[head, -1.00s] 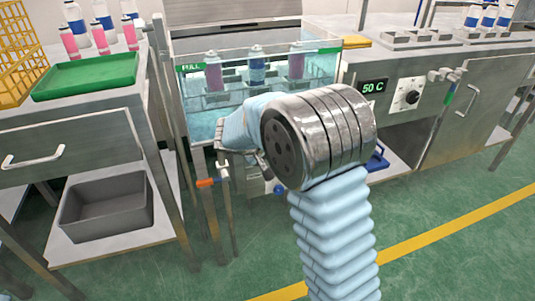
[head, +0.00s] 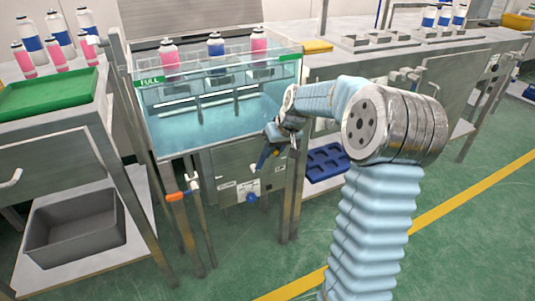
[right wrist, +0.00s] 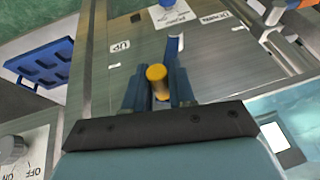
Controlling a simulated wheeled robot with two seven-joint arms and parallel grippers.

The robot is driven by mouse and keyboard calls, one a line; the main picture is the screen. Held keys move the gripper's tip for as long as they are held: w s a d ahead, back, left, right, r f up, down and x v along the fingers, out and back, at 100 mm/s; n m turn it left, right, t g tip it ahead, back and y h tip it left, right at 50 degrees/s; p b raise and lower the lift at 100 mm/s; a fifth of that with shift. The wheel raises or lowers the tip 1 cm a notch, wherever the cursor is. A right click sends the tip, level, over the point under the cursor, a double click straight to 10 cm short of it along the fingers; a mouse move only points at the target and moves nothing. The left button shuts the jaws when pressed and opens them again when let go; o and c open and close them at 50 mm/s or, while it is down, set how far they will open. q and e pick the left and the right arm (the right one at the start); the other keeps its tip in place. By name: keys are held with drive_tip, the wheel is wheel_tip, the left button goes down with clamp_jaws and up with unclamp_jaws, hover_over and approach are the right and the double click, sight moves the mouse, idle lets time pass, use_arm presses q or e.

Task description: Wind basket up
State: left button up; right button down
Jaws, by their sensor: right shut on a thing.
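My right gripper (head: 274,142) is at the front of the water tank (head: 205,128), near its right corner. In the right wrist view my gripper (right wrist: 158,88) is shut on the yellow knob (right wrist: 157,74) of a blue crank handle (right wrist: 173,62). The crank also shows in the head view (head: 264,157), partly hidden by the gripper. The wire basket (head: 187,92) hangs at the top of the tank and holds a pink can (head: 170,64), a blue-banded can (head: 216,50) and another pink can (head: 260,45). The cans stand above the water. My left gripper is not in view.
Labels UP (right wrist: 120,46) and DOWN mark the crank panel. A blue knob (head: 251,197) sits below it. A blue tray (head: 326,162) lies on the shelf to the right. A green tray (head: 48,93) and grey bin (head: 75,218) are at left.

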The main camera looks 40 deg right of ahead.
use_arm(q)
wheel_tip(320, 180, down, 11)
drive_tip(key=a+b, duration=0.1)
drive_tip(key=b, duration=0.9)
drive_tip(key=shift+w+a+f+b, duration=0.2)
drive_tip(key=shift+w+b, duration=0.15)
use_arm(e)
drive_tip(key=s+d+f+m+t+y, duration=0.1)
drive_tip(key=d+f+m+t+y, duration=0.1)
drive_tip(key=d+f+y, duration=0.4)
drive_tip(key=shift+s+f+m+t+y, duration=0.35)
drive_tip(key=shift+f+t+y, duration=0.35)
drive_tip(key=shift+f+y, duration=1.45)
drive_tip(key=shift+a, duration=0.1)
drive_tip(key=c, duration=1)
unclamp_jaws()
drive_tip(key=shift+c, duration=0.2)
drive_tip(key=shift+w+r, duration=0.1)
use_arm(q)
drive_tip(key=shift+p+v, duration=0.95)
use_arm(e)
drive_tip(key=v, duration=1.3)
drive_tip(key=shift+s+d, duration=0.25)
drive_tip(key=shift+d, duration=0.05)
